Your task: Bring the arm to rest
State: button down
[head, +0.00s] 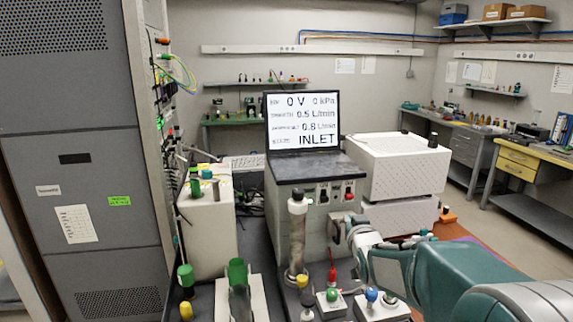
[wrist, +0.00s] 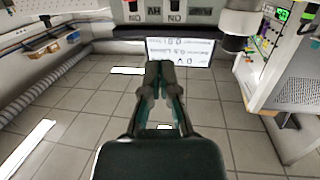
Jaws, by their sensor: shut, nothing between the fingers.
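My arm (head: 440,270) reaches in from the lower right in the head view, teal and grey, bent with its wrist end beside the grey instrument box. My gripper shows clearly in the wrist view (wrist: 160,70), its two dark fingers together with nothing between them. In the head view its fingers are hard to make out. The wrist view looks upside down: the screen's text is inverted beyond the fingertips.
A screen (head: 303,118) reading INLET stands on the instrument box (head: 312,210). Close to my arm are a vertical cylinder (head: 297,235), a green-knobbed box (head: 331,302) and a blue-knobbed box (head: 380,306). A white case (head: 398,165) stands behind. A tall grey cabinet (head: 75,150) is left.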

jog(key=s+f+g, duration=0.2)
jog(key=s+g, duration=0.3)
jog(key=s, duration=1.3)
jog(key=s+f+g, duration=0.2)
jog(key=s+g, duration=0.3)
jog(key=s, duration=1.4)
jog(key=shift+a+f+m+g+h, duration=0.2)
jog(key=shift+a+m+g+h, duration=0.1)
jog(key=shift+a+m+g, duration=0.1)
